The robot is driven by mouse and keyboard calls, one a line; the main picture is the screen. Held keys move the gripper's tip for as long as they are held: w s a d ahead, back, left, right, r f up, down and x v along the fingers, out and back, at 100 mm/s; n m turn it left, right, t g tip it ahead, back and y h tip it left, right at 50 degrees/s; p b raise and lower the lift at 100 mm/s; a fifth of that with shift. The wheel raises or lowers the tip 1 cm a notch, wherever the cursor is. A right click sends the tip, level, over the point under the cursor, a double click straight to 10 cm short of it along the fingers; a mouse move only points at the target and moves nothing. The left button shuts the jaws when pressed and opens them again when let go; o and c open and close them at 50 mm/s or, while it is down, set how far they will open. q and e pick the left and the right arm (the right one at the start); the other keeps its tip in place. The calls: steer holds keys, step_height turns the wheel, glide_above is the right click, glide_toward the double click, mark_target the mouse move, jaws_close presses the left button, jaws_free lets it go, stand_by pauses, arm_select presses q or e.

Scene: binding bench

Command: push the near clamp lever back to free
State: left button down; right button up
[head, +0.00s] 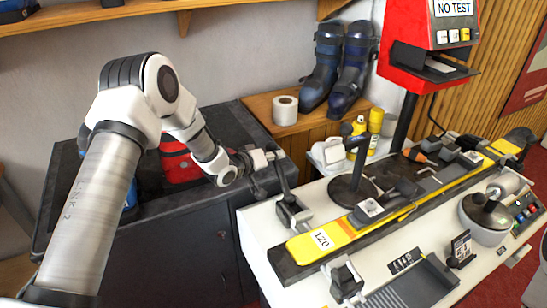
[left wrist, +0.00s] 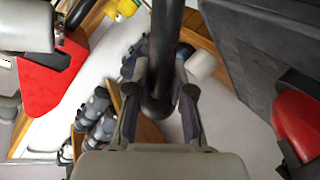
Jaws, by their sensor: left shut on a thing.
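The near clamp (head: 292,212) stands at the near left end of the bench, beside the yellow ski (head: 345,236) tagged 120. Its dark lever (head: 283,180) stands up steeply. My left gripper (head: 268,160) is at the upper part of this lever. In the left wrist view the black lever (left wrist: 168,40) runs between the two fingers (left wrist: 160,98), and its rounded end shows there. The gripper is shut on the lever. My right gripper is not in view.
A grey block-like clamp part (head: 346,280) sits on the bench's front side. A dark cabinet (head: 170,260) with a red item (head: 180,165) is at left. Ski boots (head: 335,65) and a white roll (head: 285,110) are behind.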

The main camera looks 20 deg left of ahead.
arm_select(q)
steer(key=shift+w+r, duration=0.25)
steer(key=shift+r, duration=0.25)
steer(key=c, duration=1.2)
jaws_free()
steer(key=o, duration=0.5)
steer(key=shift+d, duration=0.15)
steer(key=shift+o, duration=0.2)
steer(key=shift+d+f, duration=0.1)
steer(key=shift+d, duration=0.05)
steer(key=shift+s+a+f, duration=0.1)
steer(key=shift+s+a, duration=0.3)
steer(key=shift+s, duration=0.1)
steer(key=v, duration=1.1)
steer(key=shift+d+r, duration=0.2)
steer(key=shift+d, duration=0.05)
